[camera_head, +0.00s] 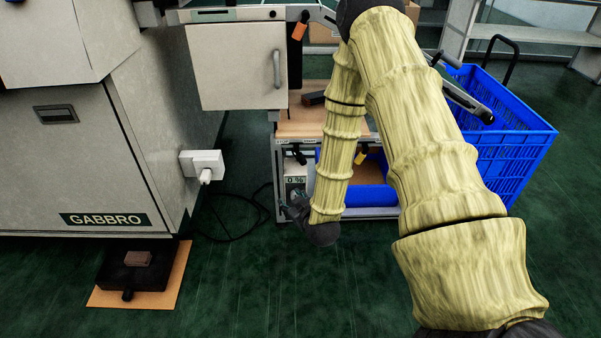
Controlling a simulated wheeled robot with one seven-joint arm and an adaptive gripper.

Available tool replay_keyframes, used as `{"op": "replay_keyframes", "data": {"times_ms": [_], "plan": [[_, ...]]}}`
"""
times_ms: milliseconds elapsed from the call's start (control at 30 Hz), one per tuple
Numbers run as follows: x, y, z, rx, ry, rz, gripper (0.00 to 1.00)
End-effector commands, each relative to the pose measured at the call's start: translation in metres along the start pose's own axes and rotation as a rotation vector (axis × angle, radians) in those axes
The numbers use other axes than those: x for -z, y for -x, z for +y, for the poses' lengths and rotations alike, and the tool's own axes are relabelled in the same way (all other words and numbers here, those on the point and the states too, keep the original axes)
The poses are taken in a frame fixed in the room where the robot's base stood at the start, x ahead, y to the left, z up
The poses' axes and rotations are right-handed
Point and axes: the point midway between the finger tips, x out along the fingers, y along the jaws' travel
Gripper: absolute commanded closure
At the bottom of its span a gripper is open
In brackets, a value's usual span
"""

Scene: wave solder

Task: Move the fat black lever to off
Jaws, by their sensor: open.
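A short, thick black lever (299,154) shows on the front of the low bench, just above a small panel reading 0 % (295,181). Its position markings are too small to read. My gripper (290,209) is at the end of my yellow-sleeved arm, low in front of the bench, below the panel and apart from the lever. It is open, dark and small in view, with nothing seen in it. My forearm hides part of the bench front to the right of the lever.
An orange-handled lever (300,26) and a white door (243,75) are above. A yellow handle (361,155) is right of my forearm. A blue crate (510,150) stands right. A white plug box (202,163) with a cable is left.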

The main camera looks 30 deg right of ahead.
Motion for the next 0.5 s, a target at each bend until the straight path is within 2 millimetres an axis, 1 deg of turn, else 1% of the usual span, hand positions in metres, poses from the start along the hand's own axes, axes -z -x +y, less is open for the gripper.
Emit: {"op": "replay_keyframes", "data": {"times_ms": [33,200,333,500], "plan": [[-0.009,-0.014,0.005,-0.024,0.005,0.034,0.54],[-0.002,-0.040,0.032,-0.104,0.035,0.149,0.54],[0.002,-0.055,0.054,-0.172,0.056,0.231,0.54],[0.006,-0.067,0.079,-0.249,0.081,0.313,0.54]]}}
